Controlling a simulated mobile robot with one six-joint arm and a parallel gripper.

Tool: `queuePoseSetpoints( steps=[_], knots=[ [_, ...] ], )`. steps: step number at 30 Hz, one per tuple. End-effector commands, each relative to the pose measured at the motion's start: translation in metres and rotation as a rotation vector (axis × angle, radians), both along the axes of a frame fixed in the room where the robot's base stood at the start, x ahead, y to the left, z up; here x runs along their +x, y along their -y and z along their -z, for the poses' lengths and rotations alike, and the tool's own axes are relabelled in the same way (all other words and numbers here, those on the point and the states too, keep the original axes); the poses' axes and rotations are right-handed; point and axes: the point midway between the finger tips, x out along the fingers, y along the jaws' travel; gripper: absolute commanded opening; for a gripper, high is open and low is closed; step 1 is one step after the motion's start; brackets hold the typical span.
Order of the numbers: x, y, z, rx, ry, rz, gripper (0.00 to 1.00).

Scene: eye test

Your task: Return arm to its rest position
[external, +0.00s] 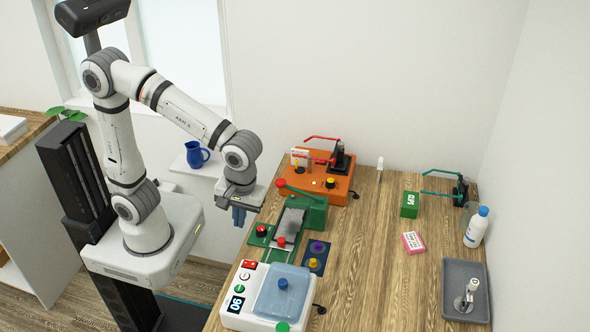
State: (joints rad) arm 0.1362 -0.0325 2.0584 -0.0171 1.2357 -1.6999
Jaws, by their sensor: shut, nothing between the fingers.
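My arm is raised and bent, with its elbow high in front of the window and its forearm sloping down to the right. My gripper (239,216) points down at the left edge of the wooden table, left of the green device (304,210). It is shut and empty, and it appears clear of the things around it. The fingertips are small in this view.
An orange device (335,192) stands behind the gripper. A white device with a display (250,295) stands at the table's front left. A blue mug (196,154) is on a ledge left of my wrist. A grey tray (453,280) and bottle (477,227) are at right.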

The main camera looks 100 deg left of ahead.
Motion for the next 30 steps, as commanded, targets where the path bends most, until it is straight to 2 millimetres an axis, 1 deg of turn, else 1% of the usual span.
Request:
queuePoseSetpoints(
  steps=[4,7,14,21,25,27,30],
  knots=[
    [-0.002,-0.001,-0.001,-0.003,0.006,0.020,0.00],
    [-0.012,-0.007,-0.003,-0.021,0.044,0.153,0.00],
    [-0.048,-0.026,-0.006,-0.035,0.175,0.653,0.00],
    [-0.084,-0.041,-0.001,0.032,0.282,1.186,0.00],
    [-0.097,-0.046,0.003,0.083,0.310,1.402,0.00],
    [-0.102,-0.048,0.005,0.103,0.316,1.482,0.00],
    [-0.106,-0.049,0.007,0.123,0.321,1.550,0.00]
  ],
)
